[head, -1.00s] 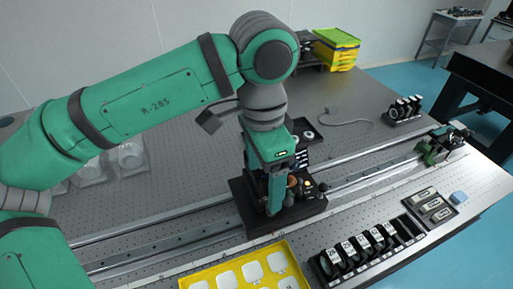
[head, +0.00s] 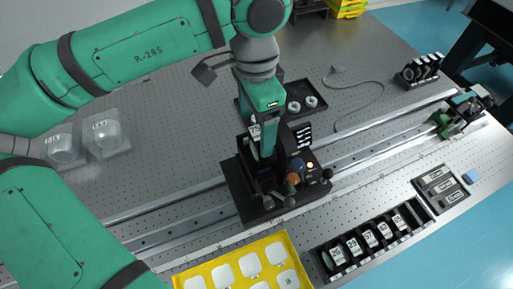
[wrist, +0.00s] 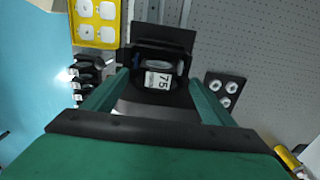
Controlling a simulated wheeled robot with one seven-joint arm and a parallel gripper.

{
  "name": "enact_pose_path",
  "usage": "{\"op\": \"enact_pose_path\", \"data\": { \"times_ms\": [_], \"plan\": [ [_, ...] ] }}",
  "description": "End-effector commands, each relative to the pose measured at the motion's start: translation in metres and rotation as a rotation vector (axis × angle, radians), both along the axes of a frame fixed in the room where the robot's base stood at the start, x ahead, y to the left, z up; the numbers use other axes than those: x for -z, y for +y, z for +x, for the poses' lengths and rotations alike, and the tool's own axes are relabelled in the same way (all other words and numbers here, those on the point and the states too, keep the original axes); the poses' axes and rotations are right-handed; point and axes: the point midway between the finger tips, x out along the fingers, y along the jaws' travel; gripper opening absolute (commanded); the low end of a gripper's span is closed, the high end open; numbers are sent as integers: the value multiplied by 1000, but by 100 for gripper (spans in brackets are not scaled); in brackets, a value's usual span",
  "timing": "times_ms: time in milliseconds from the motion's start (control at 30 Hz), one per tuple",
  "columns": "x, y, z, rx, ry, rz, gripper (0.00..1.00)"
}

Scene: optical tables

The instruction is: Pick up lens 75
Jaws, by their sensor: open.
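Lens 75 (wrist: 158,80) is a dark-framed disc with a white label reading 75, upright in a black holder in the wrist view. Its label also shows in the head view (head: 255,131), partly hidden by my gripper. My gripper (wrist: 156,86) is open, with a green finger on each side of the lens. I cannot tell whether either finger touches it. In the head view, my gripper (head: 264,145) is over the back of a black carriage (head: 240,190) on the rail.
Knobs (head: 293,178) stand at the carriage's front right. A black rack (head: 325,262) of labelled lenses and a yellow tray (head: 205,272) lie in front. A black tray (head: 312,91) with white rings is behind. Two clear covers (head: 104,131) stand at the left.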

Motion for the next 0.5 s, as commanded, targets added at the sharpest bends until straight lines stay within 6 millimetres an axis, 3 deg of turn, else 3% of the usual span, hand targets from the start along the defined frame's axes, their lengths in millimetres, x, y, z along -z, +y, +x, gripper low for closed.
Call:
{"op": "enact_pose_path", "data": {
  "times_ms": [267, 500],
  "plan": [
    [19, -2, 0, 0, 0, 2, 78],
    [52, -12, 1, 11, 1, 2, 78]
  ]
}}
